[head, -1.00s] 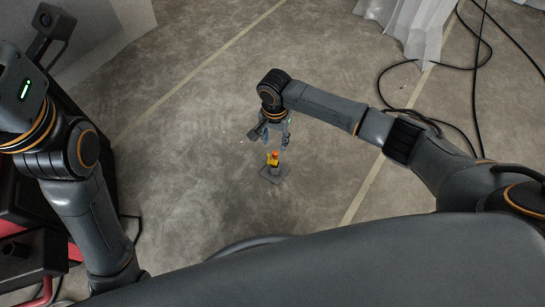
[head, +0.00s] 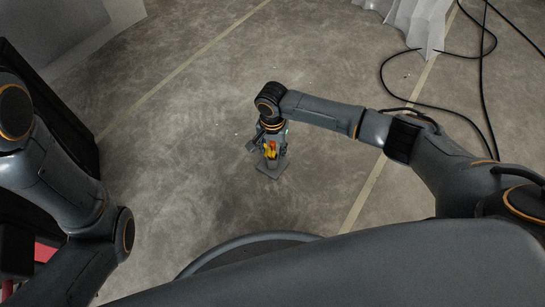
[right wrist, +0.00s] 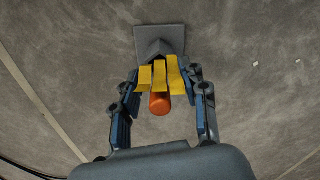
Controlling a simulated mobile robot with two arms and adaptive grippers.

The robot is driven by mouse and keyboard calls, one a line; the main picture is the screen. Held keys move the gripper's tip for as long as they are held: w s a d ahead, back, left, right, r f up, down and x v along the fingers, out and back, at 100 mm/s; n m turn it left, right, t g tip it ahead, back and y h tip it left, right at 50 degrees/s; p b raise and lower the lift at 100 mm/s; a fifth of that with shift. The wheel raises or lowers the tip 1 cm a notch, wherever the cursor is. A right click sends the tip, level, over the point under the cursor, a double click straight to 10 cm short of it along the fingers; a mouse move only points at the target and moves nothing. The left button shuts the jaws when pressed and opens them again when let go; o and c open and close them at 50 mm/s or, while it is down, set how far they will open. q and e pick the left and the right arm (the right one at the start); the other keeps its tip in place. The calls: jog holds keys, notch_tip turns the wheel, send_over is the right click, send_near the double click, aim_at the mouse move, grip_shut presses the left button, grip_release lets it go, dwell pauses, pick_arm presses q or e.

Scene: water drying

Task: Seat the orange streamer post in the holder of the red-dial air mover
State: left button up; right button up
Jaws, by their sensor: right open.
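The orange streamer post (right wrist: 160,104) has an orange top and yellow streamers (right wrist: 160,77). It stands in a small block on a flat grey base (right wrist: 146,36) on the floor. In the head view the post (head: 270,153) is small, just below my right gripper (head: 270,142). My right gripper (right wrist: 163,88) is open, with one finger on each side of the post; whether they touch it I cannot tell. My left arm is at the left of the head view, its gripper out of the picture. I cannot make out the red-dial air mover.
A red part (head: 44,252) and dark boxy equipment show behind my left arm; I cannot tell what they belong to. Black cables (head: 482,75) lie on the floor at upper right, near pale sheeting (head: 425,25). The floor around the base is clear.

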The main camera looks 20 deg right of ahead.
jog(key=shift+f, duration=0.2)
jog(key=shift+c, duration=0.2)
grip_shut()
